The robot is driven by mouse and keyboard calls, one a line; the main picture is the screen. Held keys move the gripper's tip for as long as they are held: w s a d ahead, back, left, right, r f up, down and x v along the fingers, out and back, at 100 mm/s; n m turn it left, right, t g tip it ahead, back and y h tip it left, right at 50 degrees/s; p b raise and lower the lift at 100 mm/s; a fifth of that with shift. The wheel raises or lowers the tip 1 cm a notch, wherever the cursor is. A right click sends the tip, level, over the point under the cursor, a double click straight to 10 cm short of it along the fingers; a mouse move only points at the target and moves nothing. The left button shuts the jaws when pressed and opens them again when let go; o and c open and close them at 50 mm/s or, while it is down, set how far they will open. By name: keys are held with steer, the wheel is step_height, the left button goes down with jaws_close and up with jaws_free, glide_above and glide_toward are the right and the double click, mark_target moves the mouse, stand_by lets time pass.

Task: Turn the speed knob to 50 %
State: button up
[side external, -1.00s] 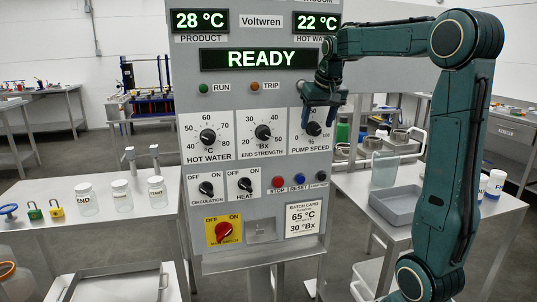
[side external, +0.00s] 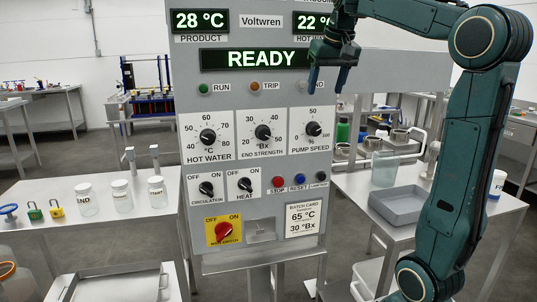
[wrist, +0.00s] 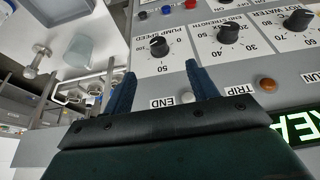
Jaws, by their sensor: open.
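The black PUMP SPEED knob (side external: 313,129) sits on a white dial plate at the panel's right, with 50 at the top. Its pale mark seems to point right, toward the 100 side; the exact reading is too small to tell. The knob also shows upside down in the wrist view (wrist: 159,46), beyond the fingertips. My gripper (side external: 326,82) is open and empty, above the knob and apart from it, with its two blue fingers pointing down. In the wrist view, the fingers (wrist: 160,72) stand apart on either side of the END lamp label.
The END STRENGTH knob (side external: 263,132) and HOT WATER knob (side external: 208,136) sit to the left. Below are the red STOP button (side external: 278,181), blue RESET button (side external: 299,179) and red main switch (side external: 223,231). The display (side external: 261,59) reads READY. A grey tray (side external: 398,205) stands right.

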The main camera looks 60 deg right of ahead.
steer(key=s+a+f+n+t+y, duration=0.1)
steer(key=s+a+f+n, duration=0.3)
steer(key=a+f, duration=0.4)
steer(key=s+a+f+n+t+y, duration=0.1)
steer(key=s+a+f+n, duration=0.3)
steer(key=a+f, duration=0.4)
steer(key=shift+s+a+f+y, duration=0.4)
steer(key=shift+s+a, duration=0.4)
steer(key=shift+a, duration=2.8)
steer(key=shift+r, duration=0.15)
step_height(320, 180, up, 17)
steer(key=m+g+h, duration=0.2)
steer(key=m+h, duration=0.1)
steer(key=m, duration=0.5)
glide_above(316, 125)
steer(key=s+a, duration=0.3)
steer(key=s, duration=0.1)
steer(key=shift+w+a+f, duration=0.15)
steer(key=shift+a+f, duration=0.05)
steer(key=shift+f, duration=0.1)
steer(key=x, duration=1.3)
steer(key=shift+f, duration=0.3)
